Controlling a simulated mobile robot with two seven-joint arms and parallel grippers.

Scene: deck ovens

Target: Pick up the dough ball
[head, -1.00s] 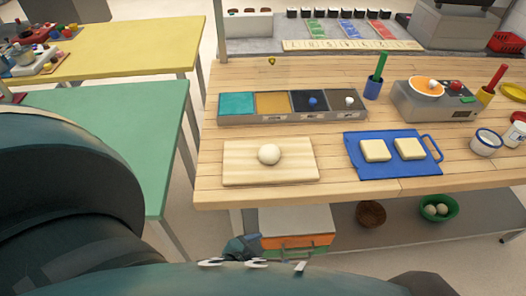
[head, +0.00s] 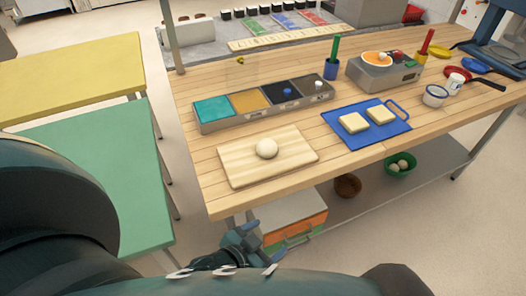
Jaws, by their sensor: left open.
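The dough ball (head: 267,148) is round and off-white. It sits on a light wooden cutting board (head: 240,171) near the front left of the wooden workbench (head: 215,197). My left gripper (head: 262,246) is low in the head view, in front of and below the bench's front edge. It is open and apart from the dough ball. My right gripper does not show.
Behind the board is a bin row (head: 205,127) with coloured compartments. Right of the board lies a blue board (head: 340,133) with two pale slabs. A scale (head: 372,78) stands farther back. A box (head: 290,215) and bowls are on the lower shelf.

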